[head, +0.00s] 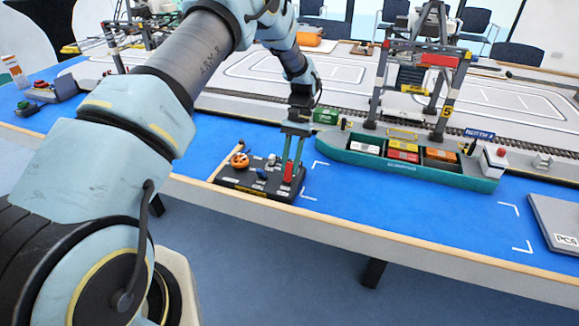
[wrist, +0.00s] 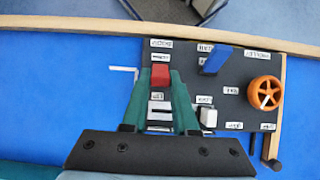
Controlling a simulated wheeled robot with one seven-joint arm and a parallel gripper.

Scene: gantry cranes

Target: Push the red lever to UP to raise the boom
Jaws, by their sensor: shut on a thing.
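The red lever (head: 288,172) stands at the right end of a dark control box (head: 240,192) on the blue table. In the wrist view the red lever (wrist: 160,75) shows between the tips of my green fingers. My gripper (wrist: 161,78) is shut on it from above; the fingers hide its lower part. In the head view my gripper (head: 293,165) reaches down to the box. Small white labels on the box are too blurred to read. A gantry crane (head: 382,92) stands behind the ship at the right; its boom's angle is hard to judge.
The box also carries an orange handwheel (wrist: 265,93), a blue lever (wrist: 215,60) and a white knob (wrist: 208,118). A green ship (head: 350,158) with containers lies right of the box. A grey pad (head: 555,222) sits far right. Blue table is clear in front of the ship.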

